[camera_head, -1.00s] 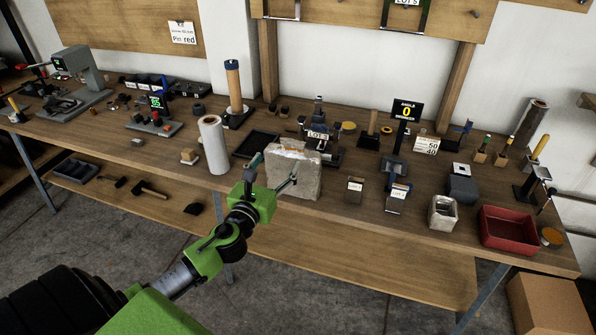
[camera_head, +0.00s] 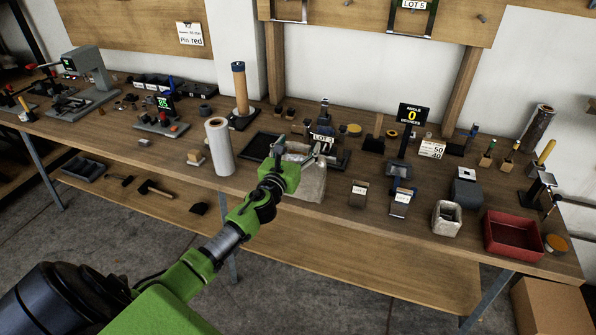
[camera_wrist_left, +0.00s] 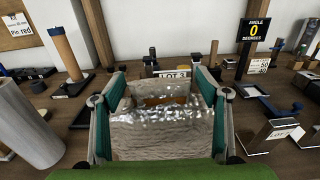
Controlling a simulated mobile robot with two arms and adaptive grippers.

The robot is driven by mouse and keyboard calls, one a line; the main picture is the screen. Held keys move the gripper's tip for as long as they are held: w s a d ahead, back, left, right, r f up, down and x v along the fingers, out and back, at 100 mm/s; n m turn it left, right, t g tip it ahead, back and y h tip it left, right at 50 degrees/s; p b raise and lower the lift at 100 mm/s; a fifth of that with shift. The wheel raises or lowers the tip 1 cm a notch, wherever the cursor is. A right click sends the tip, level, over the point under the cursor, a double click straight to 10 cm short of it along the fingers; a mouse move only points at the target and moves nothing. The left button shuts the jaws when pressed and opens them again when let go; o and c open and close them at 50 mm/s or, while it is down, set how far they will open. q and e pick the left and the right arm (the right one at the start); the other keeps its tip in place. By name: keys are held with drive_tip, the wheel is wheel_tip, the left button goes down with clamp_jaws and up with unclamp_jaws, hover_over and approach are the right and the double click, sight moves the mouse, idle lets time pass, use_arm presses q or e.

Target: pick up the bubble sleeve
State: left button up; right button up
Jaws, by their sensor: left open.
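The bubble sleeve (camera_head: 312,182) looks like a grey-beige, crinkled, block-shaped pouch standing near the front edge of the workbench. My left gripper (camera_head: 300,151) is open at its top, and the gripper and arm hide its left and upper parts in the head view. In the left wrist view the sleeve (camera_wrist_left: 160,135) shows a shiny, clear, wrinkled upper part with something brownish inside. It appears between the two spread fingers of the left gripper (camera_wrist_left: 158,90). I cannot tell whether either finger touches it. My right gripper is not in view.
A white roll (camera_head: 219,147) stands upright left of the sleeve. A LOT 3 sign (camera_head: 322,138) on a dark fixture is close behind. Small labelled blocks (camera_head: 359,193) stand to the right, then a red tray (camera_head: 512,237). Bench surface between the sleeve and those blocks is clear.

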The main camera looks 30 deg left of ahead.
use_arm(q)
drive_tip(key=c, duration=1.1)
drive_tip(key=shift+o, duration=0.2)
drive_tip(key=shift+s+r, duration=0.1)
